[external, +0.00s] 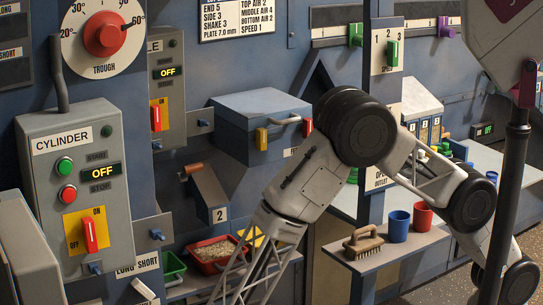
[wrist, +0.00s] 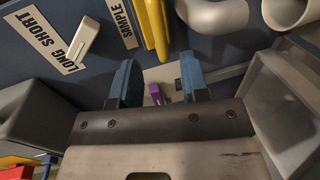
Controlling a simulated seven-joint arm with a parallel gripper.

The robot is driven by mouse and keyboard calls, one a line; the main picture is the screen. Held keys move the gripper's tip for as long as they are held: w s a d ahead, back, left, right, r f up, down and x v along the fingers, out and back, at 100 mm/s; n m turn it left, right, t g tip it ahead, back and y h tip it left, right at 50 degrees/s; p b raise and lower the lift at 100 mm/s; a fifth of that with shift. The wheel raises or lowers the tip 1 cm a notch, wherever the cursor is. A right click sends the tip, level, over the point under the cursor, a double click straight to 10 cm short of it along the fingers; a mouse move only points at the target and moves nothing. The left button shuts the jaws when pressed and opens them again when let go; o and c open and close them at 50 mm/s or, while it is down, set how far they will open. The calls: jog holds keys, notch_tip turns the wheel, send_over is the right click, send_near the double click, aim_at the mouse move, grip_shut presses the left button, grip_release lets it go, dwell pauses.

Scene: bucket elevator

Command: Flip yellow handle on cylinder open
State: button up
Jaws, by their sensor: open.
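In the wrist view, a long yellow handle (wrist: 153,28) lies at the top middle, beside a grey rounded pipe-like part (wrist: 212,12). My gripper (wrist: 158,74) shows its two blue fingers apart, with nothing held between them. The fingers point toward the yellow handle, and a gap shows between them and its lower end. In the external view, the grey CYLINDER box (external: 75,190) stands at the left, with a red switch on a yellow plate. The yellow handle and my gripper cannot be made out in the external view.
A white lever (wrist: 84,40) sits by the LONG SHORT label (wrist: 58,45) at the upper left. A small purple part (wrist: 155,94) shows beyond the finger gap. A grey box-like part (wrist: 35,120) is at left and a framed panel (wrist: 285,100) at right.

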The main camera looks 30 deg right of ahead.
jog(key=shift+x, duration=3.55)
grip_shut()
